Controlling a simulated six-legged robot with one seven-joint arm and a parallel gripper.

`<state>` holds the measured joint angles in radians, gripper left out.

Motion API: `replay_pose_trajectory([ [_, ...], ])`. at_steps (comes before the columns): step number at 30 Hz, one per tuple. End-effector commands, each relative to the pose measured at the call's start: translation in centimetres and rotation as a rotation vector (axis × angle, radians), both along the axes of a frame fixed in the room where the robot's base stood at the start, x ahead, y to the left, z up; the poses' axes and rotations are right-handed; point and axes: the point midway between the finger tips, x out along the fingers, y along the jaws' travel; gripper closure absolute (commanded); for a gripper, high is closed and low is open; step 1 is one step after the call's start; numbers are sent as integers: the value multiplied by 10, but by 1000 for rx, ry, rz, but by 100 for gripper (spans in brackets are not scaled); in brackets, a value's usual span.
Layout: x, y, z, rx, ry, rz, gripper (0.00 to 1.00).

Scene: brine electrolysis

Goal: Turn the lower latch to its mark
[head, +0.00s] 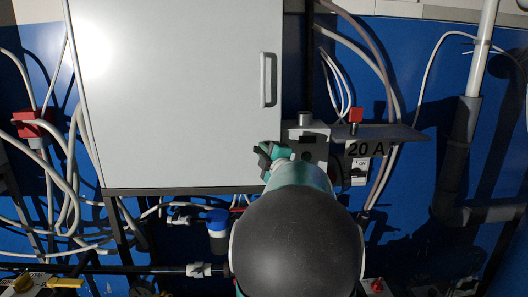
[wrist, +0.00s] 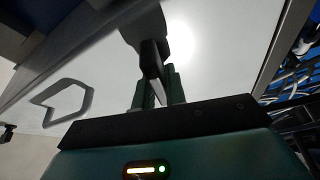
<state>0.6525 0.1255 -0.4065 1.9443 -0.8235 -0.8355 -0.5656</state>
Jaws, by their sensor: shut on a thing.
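The lower latch (wrist: 152,58) is a dark lever on the pale cabinet door, seen at the top middle of the wrist view. My gripper (wrist: 158,90) has its green fingers closed around the lever's narrow end. In the head view my gripper (head: 268,156) is at the lower right edge of the grey cabinet (head: 180,90), and my arm covers the area below it. The latch cannot be made out clearly there, and I cannot see its mark in either view.
The door handle (head: 268,80) is above my gripper and also shows in the wrist view (wrist: 66,101). Right of my gripper are a grey box (head: 308,146), a red knob (head: 355,115) and a shelf labelled 20 A (head: 395,132). Loose cables (head: 62,190) hang at the left.

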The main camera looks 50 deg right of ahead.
Motion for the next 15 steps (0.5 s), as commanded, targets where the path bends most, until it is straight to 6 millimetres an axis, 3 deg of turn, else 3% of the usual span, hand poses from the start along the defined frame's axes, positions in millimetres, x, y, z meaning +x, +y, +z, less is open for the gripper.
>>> replay_pose_trajectory([
  [15,0,0,-1,-177,200,0,100],
])
